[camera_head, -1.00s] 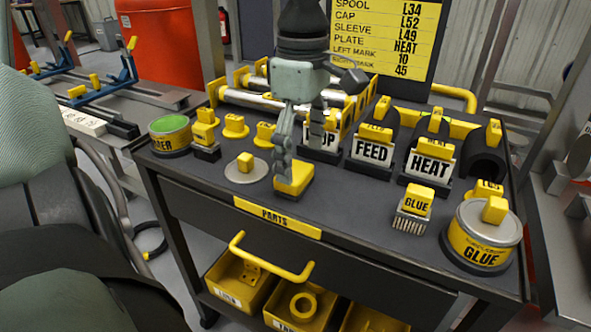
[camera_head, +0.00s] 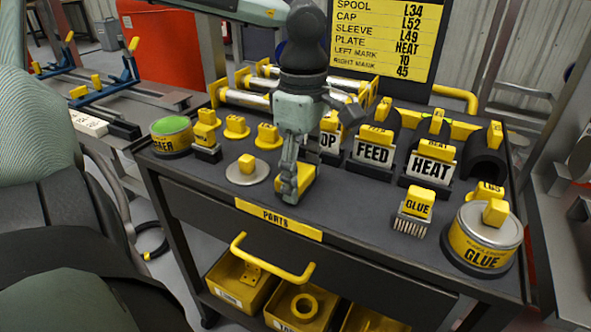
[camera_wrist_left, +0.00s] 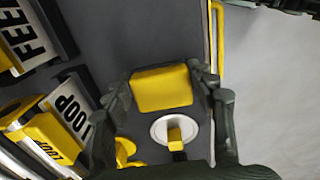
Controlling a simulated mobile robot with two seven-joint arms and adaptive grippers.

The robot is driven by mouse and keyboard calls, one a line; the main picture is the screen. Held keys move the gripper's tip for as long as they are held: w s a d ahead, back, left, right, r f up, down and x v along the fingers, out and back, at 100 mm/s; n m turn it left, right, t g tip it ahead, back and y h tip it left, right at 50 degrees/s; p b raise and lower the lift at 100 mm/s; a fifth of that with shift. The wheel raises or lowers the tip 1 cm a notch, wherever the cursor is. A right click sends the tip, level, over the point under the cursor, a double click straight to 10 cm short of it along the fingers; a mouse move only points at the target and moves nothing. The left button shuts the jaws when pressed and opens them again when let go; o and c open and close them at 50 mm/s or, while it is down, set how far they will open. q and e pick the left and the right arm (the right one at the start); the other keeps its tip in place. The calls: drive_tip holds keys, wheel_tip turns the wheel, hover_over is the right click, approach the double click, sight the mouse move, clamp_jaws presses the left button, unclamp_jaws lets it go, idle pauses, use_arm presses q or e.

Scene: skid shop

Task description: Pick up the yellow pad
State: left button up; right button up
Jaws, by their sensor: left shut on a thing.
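The yellow pad (camera_head: 308,174) is at the front middle of the dark cart top, partly hidden behind my left gripper (camera_head: 291,186). In the left wrist view the pad (camera_wrist_left: 162,88) shows as a yellow block with a finger against its left and right sides. My left gripper is shut on it from above. I cannot tell whether the pad touches the cart top or is slightly raised. My right gripper is not in view.
A round metal disc with a yellow knob (camera_head: 247,171) lies left of the pad. The FEED sign (camera_head: 373,152) and HEAT sign (camera_head: 431,169) stand behind to the right. The GLUE brush (camera_head: 415,210) and glue can (camera_head: 483,240) are at the right front.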

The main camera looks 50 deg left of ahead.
sight(302, 174)
use_arm(q)
drive_tip(key=shift+r, duration=0.65)
wheel_tip(302, 174, up, 3)
drive_tip(key=shift+r, duration=0.1)
drive_tip(key=s+a+r+b, duration=0.2)
drive_tip(key=s+r, duration=0.4)
drive_tip(key=s, duration=0.5)
drive_tip(key=shift+s+r+b, duration=0.25)
drive_tip(key=shift+b, duration=0.1)
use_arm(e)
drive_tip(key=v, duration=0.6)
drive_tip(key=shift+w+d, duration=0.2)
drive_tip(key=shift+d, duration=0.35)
use_arm(q)
drive_tip(key=shift+a, duration=0.1)
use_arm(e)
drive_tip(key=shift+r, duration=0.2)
